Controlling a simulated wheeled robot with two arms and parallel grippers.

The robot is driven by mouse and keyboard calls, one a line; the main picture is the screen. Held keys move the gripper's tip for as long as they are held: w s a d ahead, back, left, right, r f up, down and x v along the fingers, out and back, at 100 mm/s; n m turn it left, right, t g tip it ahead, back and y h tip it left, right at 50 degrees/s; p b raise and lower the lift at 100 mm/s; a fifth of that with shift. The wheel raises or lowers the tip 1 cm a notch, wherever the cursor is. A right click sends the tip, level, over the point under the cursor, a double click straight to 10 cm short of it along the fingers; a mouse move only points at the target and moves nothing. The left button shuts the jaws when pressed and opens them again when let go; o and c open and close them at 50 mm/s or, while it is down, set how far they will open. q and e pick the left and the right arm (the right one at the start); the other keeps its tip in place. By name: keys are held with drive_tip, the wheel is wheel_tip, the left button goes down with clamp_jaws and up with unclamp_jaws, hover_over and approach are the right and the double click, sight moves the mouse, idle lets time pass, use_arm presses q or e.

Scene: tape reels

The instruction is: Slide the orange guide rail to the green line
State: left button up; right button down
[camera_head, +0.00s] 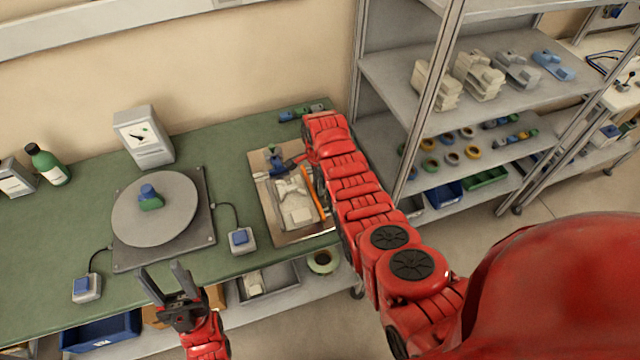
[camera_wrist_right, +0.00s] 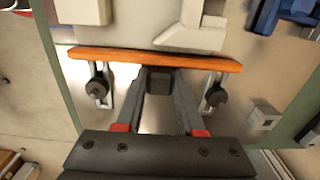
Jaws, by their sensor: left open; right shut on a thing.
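The orange guide rail (camera_wrist_right: 210,62) runs across the wrist view as a straight bar, with a slotted metal bracket and dark knob (camera_wrist_right: 97,88) near each end. In the head view it is a thin orange strip (camera_head: 313,196) beside a pale part (camera_head: 294,205) on a metal plate (camera_head: 262,205). My right gripper (camera_wrist_right: 161,76) is shut at the rail's middle, around a dark block against it. In the head view its arm partly covers the rail. My left gripper (camera_head: 164,273) is open and empty at the bench's front edge. I cannot make out a green line.
A round turntable (camera_head: 175,215) with a blue and green part stands left of the plate. Push-button boxes (camera_head: 242,240) sit near the bench's front edge. A blue object (camera_head: 274,160) lies at the plate's far end. A metal shelf unit (camera_head: 385,75) stands to the right.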

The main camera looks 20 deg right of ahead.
drive_tip(key=c, duration=0.5)
unclamp_jaws()
drive_tip(key=shift+w+r, duration=0.1)
drive_tip(key=shift+r, duration=0.45)
wheel_tip(320, 180, up, 7)
drive_tip(key=shift+r+b, duration=0.15)
drive_tip(key=shift+b, duration=1.1)
wheel_tip(320, 180, up, 9)
drive_tip(key=p, duration=0.7)
